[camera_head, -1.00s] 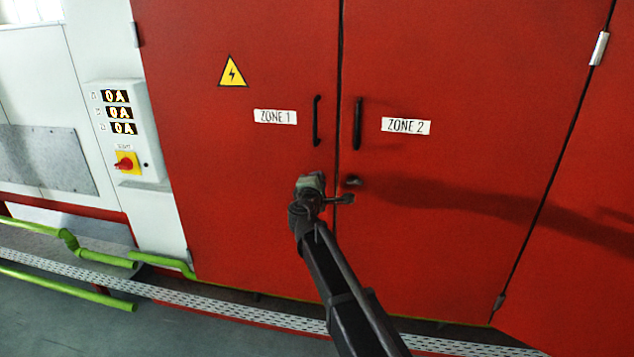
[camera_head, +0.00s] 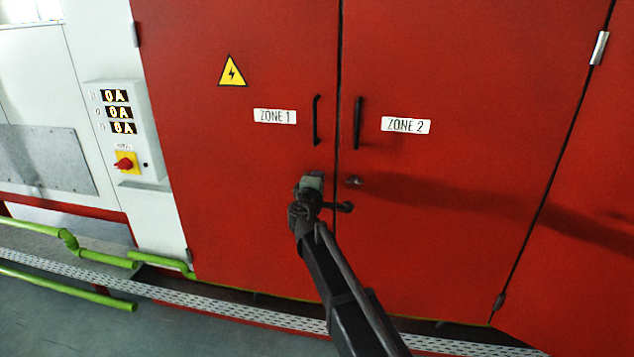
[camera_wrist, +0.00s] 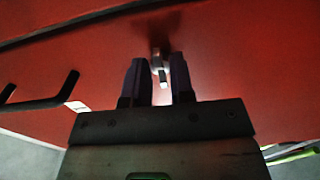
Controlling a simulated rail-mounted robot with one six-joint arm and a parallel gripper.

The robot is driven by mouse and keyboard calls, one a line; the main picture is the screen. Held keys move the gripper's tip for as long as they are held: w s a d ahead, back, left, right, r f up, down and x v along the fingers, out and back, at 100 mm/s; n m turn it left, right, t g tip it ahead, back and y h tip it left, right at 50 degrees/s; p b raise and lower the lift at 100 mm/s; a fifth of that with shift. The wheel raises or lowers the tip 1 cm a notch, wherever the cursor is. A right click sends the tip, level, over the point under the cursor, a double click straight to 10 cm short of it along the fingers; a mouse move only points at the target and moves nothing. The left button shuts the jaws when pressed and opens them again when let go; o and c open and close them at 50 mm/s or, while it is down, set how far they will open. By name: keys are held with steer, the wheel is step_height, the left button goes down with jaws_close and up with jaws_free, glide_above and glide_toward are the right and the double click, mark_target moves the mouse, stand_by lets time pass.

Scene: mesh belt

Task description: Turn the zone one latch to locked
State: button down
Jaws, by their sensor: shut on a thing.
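The zone one latch (camera_wrist: 158,62) is a small metal piece on the red door, seen between the two dark fingers of my gripper (camera_wrist: 159,80) in the wrist view. My gripper is shut on it. In the head view my gripper (camera_head: 312,182) is against the red zone 1 door (camera_head: 235,170), below the ZONE 1 label (camera_head: 275,116) and its dark handle (camera_head: 316,120). There the gripper hides the latch, and I cannot tell its exact angle.
The zone 2 door (camera_head: 450,70) is to the right, with a handle (camera_head: 358,123) and a small latch (camera_head: 354,181) close to my gripper. A panel with a red switch (camera_head: 125,163) and green pipes (camera_head: 104,259) are at the left.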

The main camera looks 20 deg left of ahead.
steer(key=c, duration=1.3)
jaws_free()
steer(key=shift+o, duration=0.2)
steer(key=v, duration=1.1)
steer(key=shift+w, duration=0.1)
